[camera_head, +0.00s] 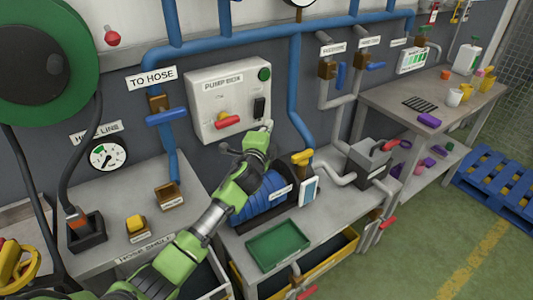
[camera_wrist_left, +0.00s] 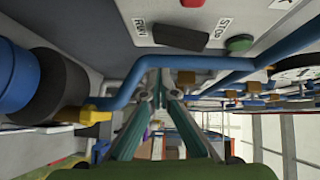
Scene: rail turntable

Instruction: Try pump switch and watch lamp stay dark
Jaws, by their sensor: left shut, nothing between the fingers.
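The grey pump box (camera_head: 202,85) hangs on the wall in the head view. It carries a black switch (camera_head: 260,107), a red handle (camera_head: 228,121) and a round green lamp (camera_head: 264,74) with no visible glow. In the left wrist view the black switch (camera_wrist_left: 181,38) sits between the RUN and STOP labels, beside the green lamp (camera_wrist_left: 239,43). Which way the switch is set is unclear. My left gripper (camera_head: 266,127) is shut and empty, its tips just below the switch; whether they touch the box is unclear. My right gripper is not in view.
Blue pipes (camera_head: 296,80) run around the box. A gauge (camera_head: 108,155) and hose reel (camera_head: 85,75) stand left.

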